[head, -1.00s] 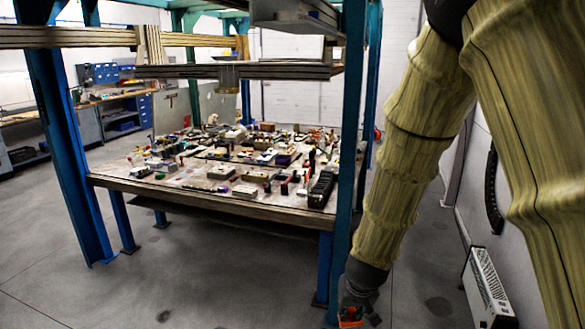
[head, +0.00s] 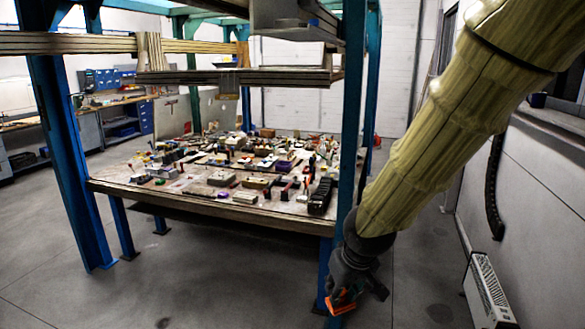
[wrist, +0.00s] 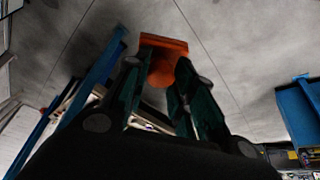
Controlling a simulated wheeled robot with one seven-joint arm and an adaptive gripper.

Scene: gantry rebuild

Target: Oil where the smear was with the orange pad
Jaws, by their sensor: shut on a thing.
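My gripper (head: 355,285) is low in the head view, right of the blue front post of the gantry. It is shut on the orange pad (head: 341,303), which sticks out at the fingertips. In the wrist view the orange pad (wrist: 165,62) is pinched between the two dark green fingers, with its flat edge outward and bare grey floor beyond it. The pad is clear of the table. Dark spots lie on the floor, one at the right (head: 440,313) and one at the bottom left (head: 164,322). I cannot tell whether either marks the smear's place.
A table (head: 215,207) crowded with small parts stands inside the gantry frame. Its blue post (head: 349,130) is close to my gripper. A white radiator (head: 487,295) stands by the right wall. Open grey floor lies in front of the table.

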